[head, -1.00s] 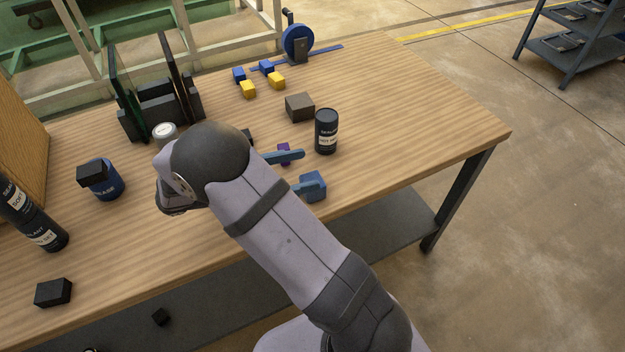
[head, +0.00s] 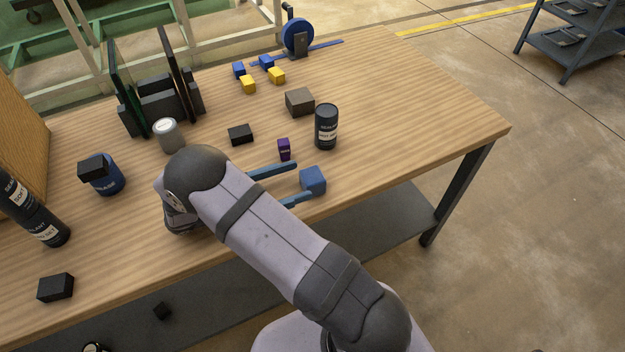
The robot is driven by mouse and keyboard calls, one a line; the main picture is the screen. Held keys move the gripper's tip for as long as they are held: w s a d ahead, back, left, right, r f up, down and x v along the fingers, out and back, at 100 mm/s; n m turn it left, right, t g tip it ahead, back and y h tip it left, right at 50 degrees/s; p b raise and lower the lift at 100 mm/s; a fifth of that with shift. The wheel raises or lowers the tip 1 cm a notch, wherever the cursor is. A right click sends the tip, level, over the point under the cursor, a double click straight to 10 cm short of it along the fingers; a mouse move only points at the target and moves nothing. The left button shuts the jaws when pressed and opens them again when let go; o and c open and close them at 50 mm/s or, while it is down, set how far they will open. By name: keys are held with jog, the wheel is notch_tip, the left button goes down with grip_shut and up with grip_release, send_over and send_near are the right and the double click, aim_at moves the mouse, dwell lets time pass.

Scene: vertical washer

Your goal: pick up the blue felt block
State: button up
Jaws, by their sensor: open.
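The blue felt block (head: 313,181) is a medium-blue cube on the wooden table near its front edge, right of my gripper. My gripper (head: 303,181) is open, its two long blue fingers pointing right toward the block. The far fingertip is just up and left of the block, and the near one is at its lower left. The block looks level with the gap between the tips; I cannot tell whether it is inside the gap or whether a finger touches it. My arm hides the gripper's base.
A small purple box (head: 284,149) and a black sealant can (head: 326,126) stand just behind the fingers. A black block (head: 240,134) and a grey-brown block (head: 300,102) lie farther back. The table (head: 420,110) is clear to the right.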

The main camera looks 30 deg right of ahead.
aim_at(302, 179)
jog(key=shift+s+d+p, duration=0.2)
jog(key=shift+d+p, duration=0.4)
jog(key=shift+d, duration=1.95)
jog(key=shift+c, duration=0.6)
jog(key=c, duration=1)
